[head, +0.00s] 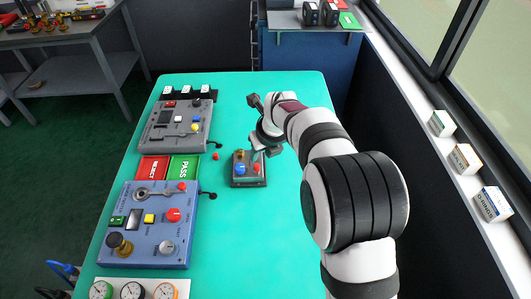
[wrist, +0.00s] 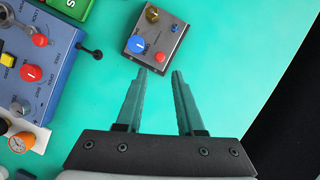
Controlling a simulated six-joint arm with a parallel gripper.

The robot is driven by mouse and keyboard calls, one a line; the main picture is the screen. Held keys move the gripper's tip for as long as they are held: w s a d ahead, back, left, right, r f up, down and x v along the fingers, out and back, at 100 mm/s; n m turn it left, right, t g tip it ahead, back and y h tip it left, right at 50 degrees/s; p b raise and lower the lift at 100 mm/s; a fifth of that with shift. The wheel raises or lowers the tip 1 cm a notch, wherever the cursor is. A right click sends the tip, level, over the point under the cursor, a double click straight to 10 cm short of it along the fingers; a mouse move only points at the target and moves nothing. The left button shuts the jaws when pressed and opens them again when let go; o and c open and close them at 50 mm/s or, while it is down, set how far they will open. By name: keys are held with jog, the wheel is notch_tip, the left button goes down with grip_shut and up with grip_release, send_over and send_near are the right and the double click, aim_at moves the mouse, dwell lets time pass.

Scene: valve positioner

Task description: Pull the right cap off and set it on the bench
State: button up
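A small grey box on the green bench (head: 300,200) carries a blue cap (head: 240,169) and a red cap (head: 256,168). The red cap is the right one of the front pair, and both caps are on the box. My gripper (wrist: 160,71) is open and empty, its fingertips pointing at the red cap. They look apart from it; the height gap cannot be told. In the head view my gripper partly hides the box's back.
A blue panel (head: 150,248) and a grey panel (head: 158,139) with knobs stand to the left, with red REJECT (head: 152,168) and green PASS (head: 184,168) mats between them. A small red piece (head: 216,156) lies left of the box. Bare bench lies in front of it.

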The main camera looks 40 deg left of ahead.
aim_at(257, 165)
jog(key=x, duration=0.8)
jog(key=shift+a+f, duration=0.1)
jog(key=shift+f, duration=0.3)
grip_shut()
dwell(1.1)
